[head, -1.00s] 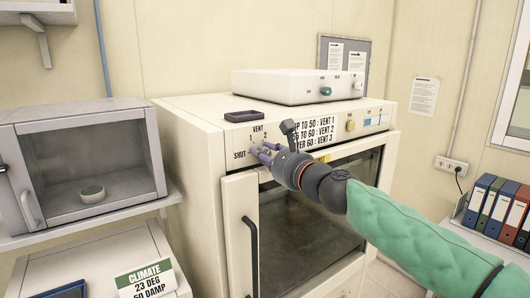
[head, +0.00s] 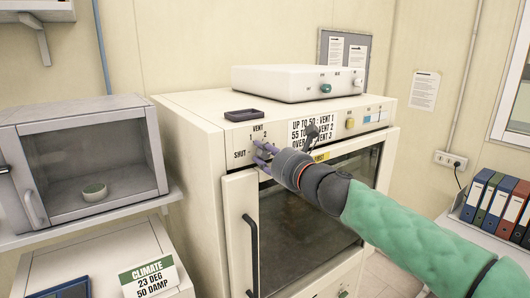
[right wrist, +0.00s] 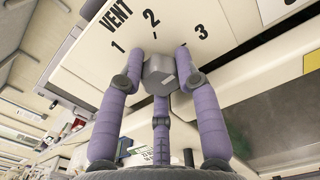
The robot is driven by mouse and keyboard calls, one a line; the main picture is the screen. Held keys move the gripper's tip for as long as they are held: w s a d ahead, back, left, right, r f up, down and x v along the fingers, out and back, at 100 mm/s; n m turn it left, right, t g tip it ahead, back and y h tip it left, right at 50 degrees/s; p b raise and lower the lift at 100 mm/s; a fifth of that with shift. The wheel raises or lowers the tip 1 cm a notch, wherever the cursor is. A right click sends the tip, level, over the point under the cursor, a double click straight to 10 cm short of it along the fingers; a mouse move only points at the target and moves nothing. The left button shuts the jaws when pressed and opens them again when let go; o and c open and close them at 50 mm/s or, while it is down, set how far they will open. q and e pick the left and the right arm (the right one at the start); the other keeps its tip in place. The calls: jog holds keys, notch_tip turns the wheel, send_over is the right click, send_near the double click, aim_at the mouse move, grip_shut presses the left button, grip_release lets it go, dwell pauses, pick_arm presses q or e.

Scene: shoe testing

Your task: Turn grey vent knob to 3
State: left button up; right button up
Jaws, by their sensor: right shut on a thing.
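The grey vent knob (right wrist: 160,72) sits on the cream cabinet's front panel, below the printed VENT scale with 1, 2 and 3 in the right wrist view. My right gripper (head: 260,152) is at the panel, its purple fingers closed around the knob. In the right wrist view two fingers flank the knob and one comes from below. I cannot tell which mark the knob points to. My left gripper is not in view.
The cabinet (head: 190,130) has a dark handle (head: 251,240) just below my gripper. A vent rule placard (head: 313,131) is partly covered by my wrist. A climate card (head: 149,277) reads 23 DEG, 50 DAMP. A small dark tray (head: 258,114) and white box (head: 297,84) stand on top.

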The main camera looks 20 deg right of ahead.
jog(key=shift+a+f+m, duration=0.1)
jog(key=shift+f+m, duration=0.2)
jog(key=shift+m, duration=0.2)
jog(key=o, duration=0.9)
jog(key=shift+r, duration=0.1)
jog(key=shift+s+r, duration=0.1)
jog(key=shift+s, duration=0.05)
jog(key=v, duration=1.1)
jog(key=shift+s+d, duration=0.2)
jog(key=shift+s, duration=0.1)
